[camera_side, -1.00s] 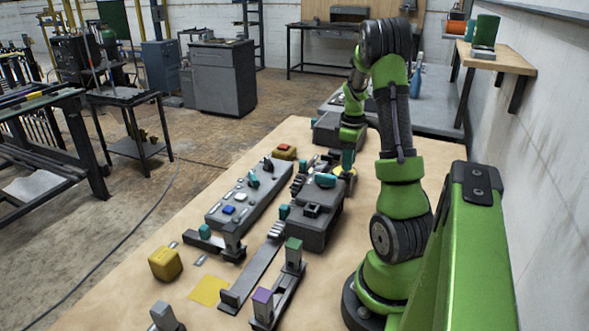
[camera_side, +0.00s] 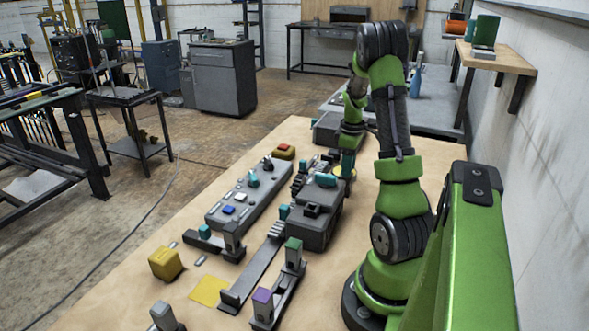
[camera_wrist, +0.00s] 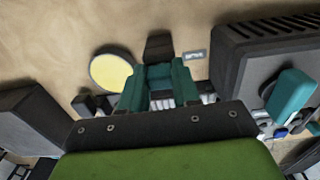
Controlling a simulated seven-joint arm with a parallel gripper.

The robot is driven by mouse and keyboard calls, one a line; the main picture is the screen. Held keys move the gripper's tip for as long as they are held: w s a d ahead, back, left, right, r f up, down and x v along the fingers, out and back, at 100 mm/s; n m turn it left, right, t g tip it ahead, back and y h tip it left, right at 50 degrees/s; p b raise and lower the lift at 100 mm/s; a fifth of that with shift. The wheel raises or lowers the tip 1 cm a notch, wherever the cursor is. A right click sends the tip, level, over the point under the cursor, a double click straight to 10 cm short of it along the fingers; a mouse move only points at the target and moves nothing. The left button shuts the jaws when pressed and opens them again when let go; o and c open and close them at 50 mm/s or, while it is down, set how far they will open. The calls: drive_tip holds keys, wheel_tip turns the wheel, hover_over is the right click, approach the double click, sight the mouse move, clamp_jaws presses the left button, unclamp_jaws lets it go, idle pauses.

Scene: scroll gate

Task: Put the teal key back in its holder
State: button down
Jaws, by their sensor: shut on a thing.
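My gripper (camera_wrist: 158,88) has its dark teal fingers shut around a teal piece (camera_wrist: 159,72), which seems to be the key; its lower end is hard to make out. A dark block (camera_wrist: 158,46) shows just beyond the fingertips; I cannot tell whether it is part of the key or touches it. In the side view my gripper (camera_side: 347,165) is low over the far part of the table, beside a yellow disc (camera_wrist: 110,71). I cannot tell which fixture is the teal key's holder. Two upright stands carry a green block (camera_side: 293,244) and a purple block (camera_side: 262,296).
A grey box (camera_side: 318,225) with a teal handle (camera_side: 325,180) stands close to my gripper; the handle also shows in the wrist view (camera_wrist: 291,94). A button panel (camera_side: 236,205), a yellow cube (camera_side: 165,263) and a yellow square (camera_side: 209,290) lie nearer. Bare table lies left of the panel.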

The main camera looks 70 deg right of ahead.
drive_tip(key=shift+c, duration=1.3)
unclamp_jaws()
drive_tip(key=shift+r, duration=0.1)
drive_tip(key=shift+r, duration=3.4)
